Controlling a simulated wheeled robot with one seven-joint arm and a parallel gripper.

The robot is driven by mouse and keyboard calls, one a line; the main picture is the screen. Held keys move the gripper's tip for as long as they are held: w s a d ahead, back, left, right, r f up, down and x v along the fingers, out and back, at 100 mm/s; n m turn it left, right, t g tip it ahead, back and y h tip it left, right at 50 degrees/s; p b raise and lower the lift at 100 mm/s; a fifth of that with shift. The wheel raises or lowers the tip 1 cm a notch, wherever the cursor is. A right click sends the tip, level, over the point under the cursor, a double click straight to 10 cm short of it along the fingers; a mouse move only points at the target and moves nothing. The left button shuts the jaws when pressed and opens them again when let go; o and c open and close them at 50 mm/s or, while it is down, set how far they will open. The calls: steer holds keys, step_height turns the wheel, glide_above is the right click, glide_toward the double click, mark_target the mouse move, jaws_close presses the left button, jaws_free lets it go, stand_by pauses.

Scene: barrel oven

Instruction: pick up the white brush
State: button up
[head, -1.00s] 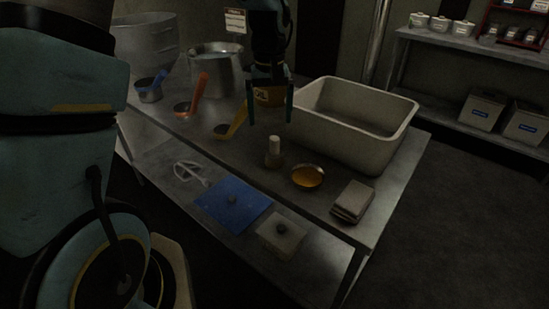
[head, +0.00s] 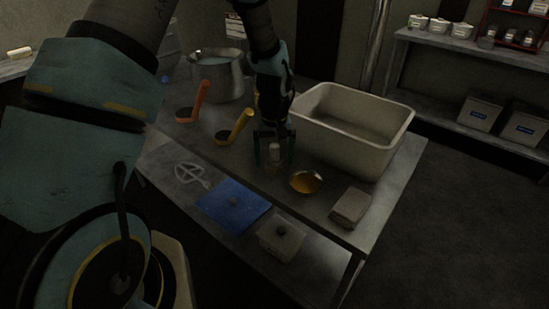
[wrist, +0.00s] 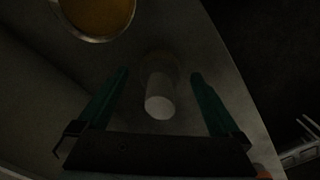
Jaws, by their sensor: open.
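The white brush (head: 274,151) stands upright on the metal table, with a pale handle on top and a darker lower part. In the wrist view the brush (wrist: 159,100) shows end-on, between the two fingers and apart from both. My gripper (head: 274,158) is open and low over the table, with its fingers on either side of the brush in the head view. In the wrist view my gripper (wrist: 158,78) has a clear gap on each side of the brush. The lower part of the brush is dim and partly hidden by the fingers.
A bowl of amber liquid (head: 305,182) sits close to the right of the brush. A large pale tub (head: 380,150) stands behind it. A grey folded stack (head: 350,206) lies near the table's right edge.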

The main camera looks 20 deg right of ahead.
steer(key=shift+c, duration=0.2)
jaws_close()
step_height(320, 180, up, 10)
steer(key=shift+b, duration=1.2)
steer(key=c, duration=0.6)
jaws_free()
steer(key=c, duration=0.6)
